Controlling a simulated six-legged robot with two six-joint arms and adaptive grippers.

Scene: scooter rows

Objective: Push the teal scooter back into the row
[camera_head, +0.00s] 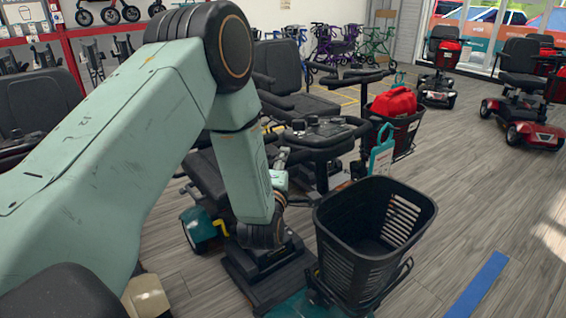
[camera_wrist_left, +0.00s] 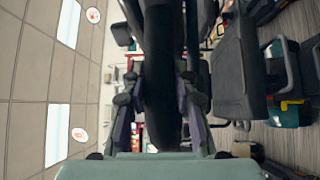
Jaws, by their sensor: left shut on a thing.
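The teal scooter (camera_head: 290,304) stands below and in front of me, with a teal front, a dark flat deck and an empty black basket (camera_head: 345,262). Its black handlebar (camera_head: 322,138) is in the middle of the head view. My left gripper (camera_head: 283,156) reaches up to the handlebar's near side, partly hidden by my forearm. In the left wrist view, a thick black bar lies between the gripper's two fingers (camera_wrist_left: 160,110), and they are shut on it. My right gripper is not in view.
Another basket with a red bag (camera_head: 394,102) is just behind the handlebar. Red scooters (camera_head: 522,115) stand at the right, rollators (camera_head: 335,45) at the back. Open wooden floor lies to the right, with a blue stripe (camera_head: 478,285).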

